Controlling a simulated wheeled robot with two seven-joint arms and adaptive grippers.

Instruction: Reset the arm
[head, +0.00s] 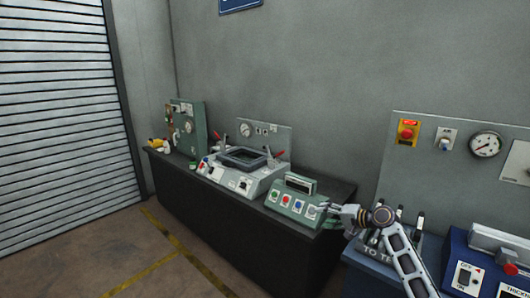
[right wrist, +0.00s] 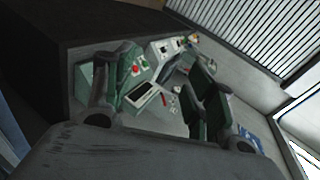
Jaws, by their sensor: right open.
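My right arm (head: 408,265) comes in from the lower right in the head view. Its gripper (head: 322,214) points left, by the right end of the dark bench and near the green button box (head: 296,198). Whether it touches the box cannot be told from this angle. In the right wrist view the two fingers stand apart with nothing between them, and the gripper (right wrist: 163,70) is open and empty. Panels and buttons show beyond the fingers, tilted in that view. My left gripper is in neither view.
The dark bench (head: 245,235) carries a grey console with a framed opening (head: 238,177) and a green panel (head: 188,127). A blue control box (head: 480,265) stands at the lower right, under a wall panel with a red button and gauge (head: 485,145). Floor at left is clear.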

